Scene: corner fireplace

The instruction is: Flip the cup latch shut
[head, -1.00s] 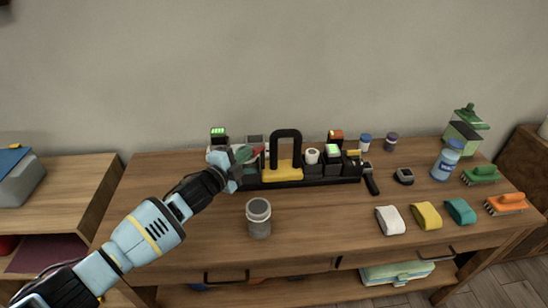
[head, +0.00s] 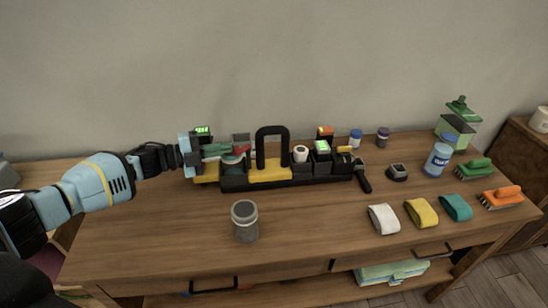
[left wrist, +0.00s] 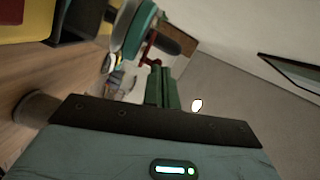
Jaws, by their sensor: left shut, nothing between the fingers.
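The caddy (head: 305,181) is a long black base with a black arched handle, standing on the workbench. At its left end is a small cup-like part with a red piece (head: 236,158), which I take for the cup latch. In the left wrist view a teal-rimmed pale round part (left wrist: 137,28) shows, with a red bit beside it. My left gripper (head: 221,150) comes in from the left, its green fingers shut and empty, right by this part; I cannot tell whether they touch it. Its fingers show in the wrist view (left wrist: 158,84). How far the latch is turned is unclear. My right gripper is not in view.
A grey jar (head: 245,222) stands in front of the caddy. White, yellow and teal cloths (head: 422,213), brushes (head: 502,197) and a blue bottle (head: 438,159) are at the right. The wall is close behind. The front left of the workbench top is clear.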

